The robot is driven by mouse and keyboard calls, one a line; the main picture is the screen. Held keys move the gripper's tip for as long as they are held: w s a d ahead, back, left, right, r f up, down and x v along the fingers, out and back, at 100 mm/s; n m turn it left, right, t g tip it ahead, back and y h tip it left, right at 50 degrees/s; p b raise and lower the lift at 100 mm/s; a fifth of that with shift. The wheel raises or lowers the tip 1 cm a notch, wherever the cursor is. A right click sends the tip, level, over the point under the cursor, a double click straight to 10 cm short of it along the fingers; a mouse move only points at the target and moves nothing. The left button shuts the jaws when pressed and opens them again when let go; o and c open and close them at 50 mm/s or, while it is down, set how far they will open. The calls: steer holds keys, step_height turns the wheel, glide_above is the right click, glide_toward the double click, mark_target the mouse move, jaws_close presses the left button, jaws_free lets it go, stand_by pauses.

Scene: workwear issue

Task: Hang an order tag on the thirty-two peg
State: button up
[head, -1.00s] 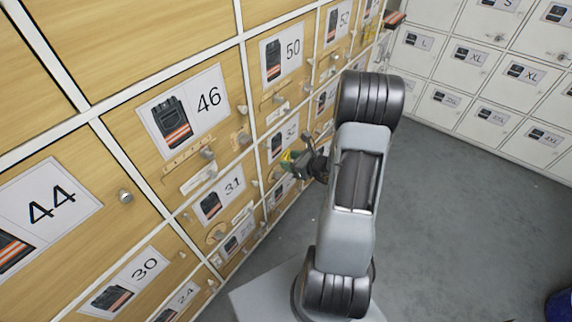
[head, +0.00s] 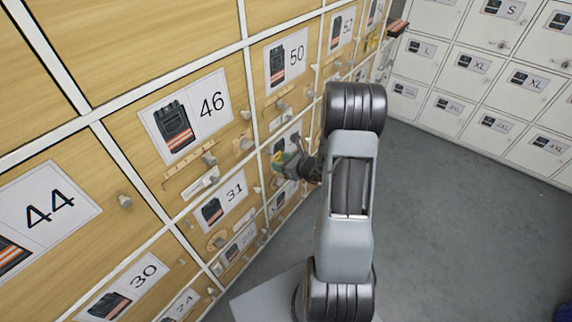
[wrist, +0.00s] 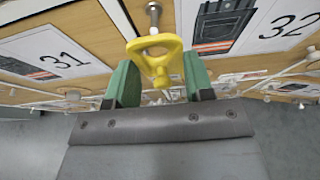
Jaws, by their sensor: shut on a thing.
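My gripper (wrist: 160,88) has green fingers shut on a yellow tag (wrist: 146,44), whose ring end points away from my wrist. A metal peg with a round head (wrist: 154,9) stands just beyond the ring, on the 32 side of the white divider. Its shaft lines up with the ring's top; I cannot tell whether it passes through. The 32 label (wrist: 285,22) is to the right and the 31 label (wrist: 45,52) to the left. In the head view my gripper (head: 281,161) is close to the doors, partly covering the 32 label (head: 284,138).
Wooden doors carry other labels, such as 46 (head: 211,103), 50 (head: 296,54) and 31 (head: 235,190), with knobs and small ledges sticking out. White lockers (head: 478,62) stand at the back right.

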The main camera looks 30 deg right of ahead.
steer(key=shift+r+b+x, duration=0.15)
steer(key=shift+b+x, duration=0.2)
steer(key=shift+x, duration=0.65)
steer(key=shift+r+b+x, duration=0.15)
steer(key=shift+b+x, duration=0.2)
steer(key=shift+x, duration=0.65)
steer(key=shift+w, duration=0.2)
steer(key=o, duration=1)
steer(key=shift+p+v, duration=0.9)
steer(key=shift+v, duration=5.95)
